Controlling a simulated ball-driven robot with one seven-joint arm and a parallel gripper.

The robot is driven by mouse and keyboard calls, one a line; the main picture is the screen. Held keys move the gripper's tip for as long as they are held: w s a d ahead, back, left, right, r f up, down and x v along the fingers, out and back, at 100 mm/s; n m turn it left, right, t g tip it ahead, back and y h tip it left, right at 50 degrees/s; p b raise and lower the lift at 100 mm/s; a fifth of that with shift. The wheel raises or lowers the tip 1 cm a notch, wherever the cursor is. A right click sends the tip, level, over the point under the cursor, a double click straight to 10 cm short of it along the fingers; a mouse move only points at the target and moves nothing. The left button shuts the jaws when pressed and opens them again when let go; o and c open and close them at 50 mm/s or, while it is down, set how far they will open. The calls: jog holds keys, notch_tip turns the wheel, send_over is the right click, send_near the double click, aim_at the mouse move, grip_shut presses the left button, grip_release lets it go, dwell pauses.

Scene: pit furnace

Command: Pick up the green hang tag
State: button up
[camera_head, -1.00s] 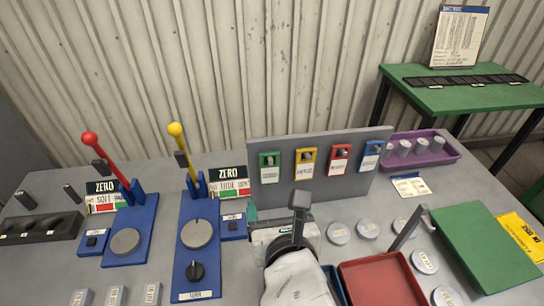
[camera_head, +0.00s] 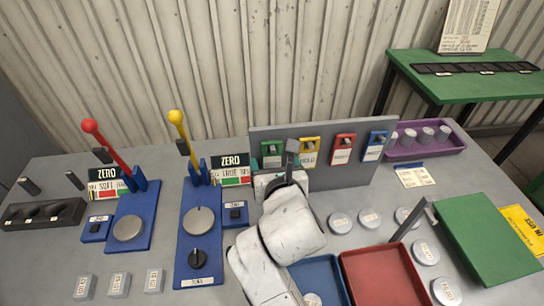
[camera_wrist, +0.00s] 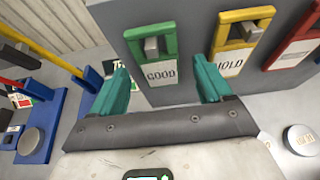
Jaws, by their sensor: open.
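The green hang tag (camera_wrist: 146,52) hangs on a peg at the left end of the upright grey board (camera_wrist: 190,18). It has a green frame and a white label reading "GOOD". In the head view the tag (camera_head: 268,150) is partly hidden by my gripper. My gripper (camera_wrist: 164,78) is open, its two teal fingers below and to either side of the tag's label in the wrist view. Nothing is between the fingers that I can see held. The gripper also shows in the head view (camera_head: 278,178), in front of the board's left end.
Yellow (camera_head: 308,152), red (camera_head: 343,149) and blue (camera_head: 375,145) tags hang to the right on the same board. A blue base with a yellow-knobbed lever (camera_head: 177,118) stands close left. Red (camera_head: 385,280) and blue trays lie in front, with round lidded pieces nearby.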

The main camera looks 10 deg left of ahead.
jog(key=shift+w+a+f, duration=0.15)
jog(key=shift+w+f, duration=0.1)
jog(key=shift+w, duration=0.2)
jog(key=c, duration=1.1)
jog(key=shift+r, duration=0.1)
jog(key=shift+r, duration=0.4)
jog(key=s+r, duration=0.1)
jog(key=r, duration=0.3)
jog(key=s+r, duration=0.1)
jog(key=r, duration=0.4)
jog(key=s+d+r, duration=0.1)
jog(key=r, duration=0.4)
jog(key=shift+s+d, duration=0.1)
jog(key=shift+s, duration=0.3)
